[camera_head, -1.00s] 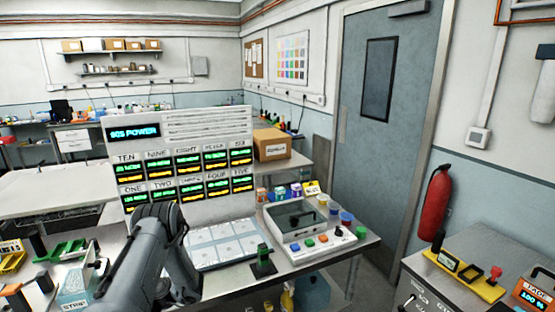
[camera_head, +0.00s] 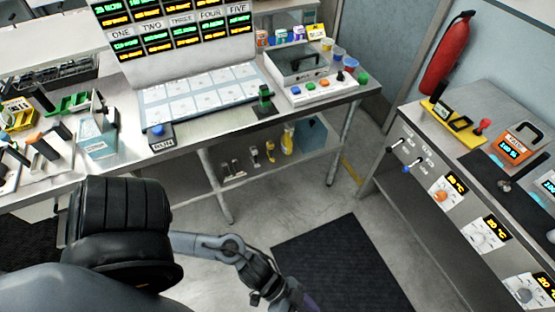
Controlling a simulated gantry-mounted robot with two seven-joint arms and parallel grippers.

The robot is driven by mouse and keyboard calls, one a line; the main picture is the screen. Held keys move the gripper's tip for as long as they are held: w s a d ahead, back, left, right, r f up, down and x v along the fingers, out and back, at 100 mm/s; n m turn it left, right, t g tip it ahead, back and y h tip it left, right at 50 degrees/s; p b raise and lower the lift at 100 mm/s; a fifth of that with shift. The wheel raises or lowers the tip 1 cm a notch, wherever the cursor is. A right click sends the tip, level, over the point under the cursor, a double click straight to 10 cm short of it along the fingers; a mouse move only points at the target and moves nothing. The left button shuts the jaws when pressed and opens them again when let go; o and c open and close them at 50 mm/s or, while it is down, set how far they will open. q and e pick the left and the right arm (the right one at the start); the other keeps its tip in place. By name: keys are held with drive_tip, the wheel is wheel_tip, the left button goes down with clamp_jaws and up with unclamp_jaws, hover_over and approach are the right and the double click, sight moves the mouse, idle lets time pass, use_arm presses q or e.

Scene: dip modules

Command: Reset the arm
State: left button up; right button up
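My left arm (camera_head: 120,235) fills the lower left of the head view, with a bulky black joint. A thinner grey link (camera_head: 205,245) reaches from it to the right. It ends in a dark jointed part (camera_head: 265,280) at the bottom edge, over the floor in front of the bench. The fingers cannot be made out there, so open or shut does not show. My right gripper is not in view.
A steel bench (camera_head: 215,150) carries a display panel (camera_head: 185,40), a white tray (camera_head: 205,95) and a box with coloured knobs (camera_head: 310,75). A counter with dials (camera_head: 425,170) stands right. A black mat (camera_head: 340,265) lies on clear floor.

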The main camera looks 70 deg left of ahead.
use_arm(q)
drive_tip(key=w+a+r+n+t+y, duration=0.2)
drive_tip(key=w+a+r+n+y, duration=0.3)
drive_tip(key=w+a+r+y, duration=0.3)
drive_tip(key=s+a+f+g+y, duration=0.1)
drive_tip(key=s+a+f+g, duration=0.1)
drive_tip(key=s+a+g, duration=0.4)
wheel_tip(320, 180, up, 29)
drive_tip(key=t+p, duration=0.1)
drive_tip(key=p, duration=2.8)
drive_tip(key=shift+a+y, duration=0.3)
drive_tip(key=shift+a, duration=0.15)
